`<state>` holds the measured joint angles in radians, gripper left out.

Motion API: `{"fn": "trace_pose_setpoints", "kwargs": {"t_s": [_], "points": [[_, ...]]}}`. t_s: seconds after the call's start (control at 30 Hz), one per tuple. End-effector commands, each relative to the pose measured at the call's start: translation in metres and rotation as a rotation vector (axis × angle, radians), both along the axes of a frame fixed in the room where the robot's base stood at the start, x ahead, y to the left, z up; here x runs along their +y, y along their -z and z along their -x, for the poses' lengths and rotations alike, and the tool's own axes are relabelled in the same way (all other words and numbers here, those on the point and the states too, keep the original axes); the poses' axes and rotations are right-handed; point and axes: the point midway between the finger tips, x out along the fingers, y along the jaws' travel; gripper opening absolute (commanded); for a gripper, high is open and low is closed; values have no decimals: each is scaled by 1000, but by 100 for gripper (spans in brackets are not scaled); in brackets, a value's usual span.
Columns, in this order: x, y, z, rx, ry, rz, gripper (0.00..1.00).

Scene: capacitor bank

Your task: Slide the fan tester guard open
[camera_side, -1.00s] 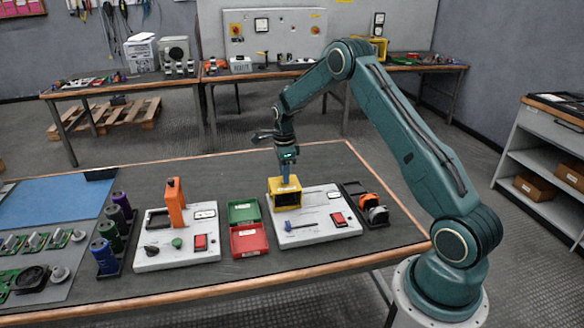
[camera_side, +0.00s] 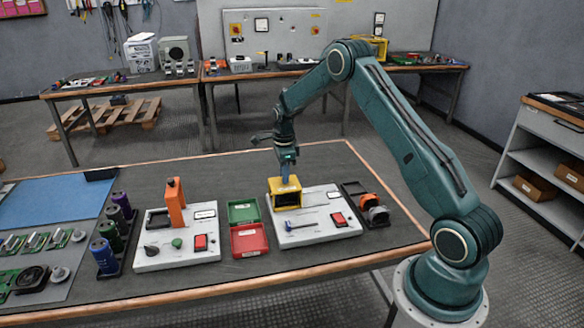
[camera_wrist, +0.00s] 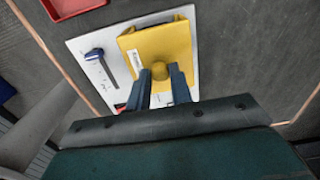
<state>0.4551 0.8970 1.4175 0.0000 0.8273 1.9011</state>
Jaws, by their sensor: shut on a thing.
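The yellow fan tester guard (camera_side: 285,194) stands at the back left of the white fan tester panel (camera_side: 322,228) in the side view. In the wrist view the guard (camera_wrist: 160,50) fills the upper middle, with a round yellow knob (camera_wrist: 159,70) on its near side. My gripper (camera_wrist: 160,76) has its two blue-grey fingers on either side of this knob and is shut on it. In the side view my gripper (camera_side: 286,178) points down onto the top of the guard. What is under the guard is mostly hidden.
A blue-handled lever (camera_side: 298,225) and a red switch (camera_side: 338,219) are on the same panel. A red and green open box (camera_side: 250,238) stands to the left, beside another white panel (camera_side: 150,262) with an orange upright part. An orange and black tool (camera_side: 372,208) lies right.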

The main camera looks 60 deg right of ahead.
Motion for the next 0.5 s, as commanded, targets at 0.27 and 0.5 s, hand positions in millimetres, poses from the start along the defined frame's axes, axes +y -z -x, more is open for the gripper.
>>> {"fn": "trace_pose_setpoints", "kwargs": {"t_s": [0.27,0.5], "points": [[-1,0,1,-1,0,1,0],[-7,0,6,0,2,0,0]]}}
